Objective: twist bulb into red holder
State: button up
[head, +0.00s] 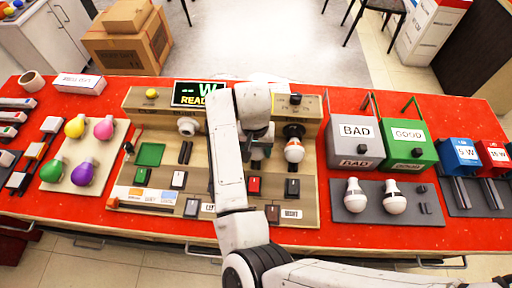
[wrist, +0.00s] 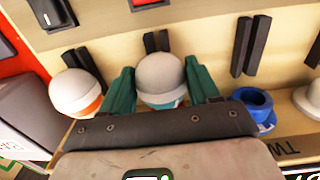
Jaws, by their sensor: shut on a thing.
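My gripper (head: 258,156) is over the wooden test board, with its green fingers shut on a white bulb. In the wrist view the held bulb (wrist: 161,74) shows its round white dome and a teal band between the two fingers (wrist: 160,90). The bulb's base and whatever is behind it are hidden by the gripper. I cannot see a red holder in either view. A blue holder (wrist: 253,105) is empty beside the gripper in the wrist view. A white bulb with an orange band (head: 294,150) sits in a holder to the right of my gripper.
A pale holder (head: 187,127) is left of my arm on the board. A grey BAD box (head: 353,130) and a green GOOD box (head: 407,136) stand right. Two white bulbs are on a dark mat (head: 376,216). Coloured bulbs sit on a pad (head: 106,132) at left.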

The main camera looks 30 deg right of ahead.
jog(key=shift+s+d+t+y+p, duration=0.1)
jog(key=shift+d+t+y+p, duration=0.05)
jog(key=shift+t+y+p, duration=0.8)
jog(key=shift+s+d+t+y+p, duration=0.15)
jog(key=shift+t+y+p, duration=0.45)
jog(key=shift+y, duration=0.65)
dwell(1.8)
jog(key=o, duration=1.1)
jog(key=shift+w, duration=0.1)
jog(key=p+v, duration=0.1)
jog(key=v, duration=0.9)
jog(key=shift+d+r, duration=0.15)
jog(key=shift+r, duration=0.15)
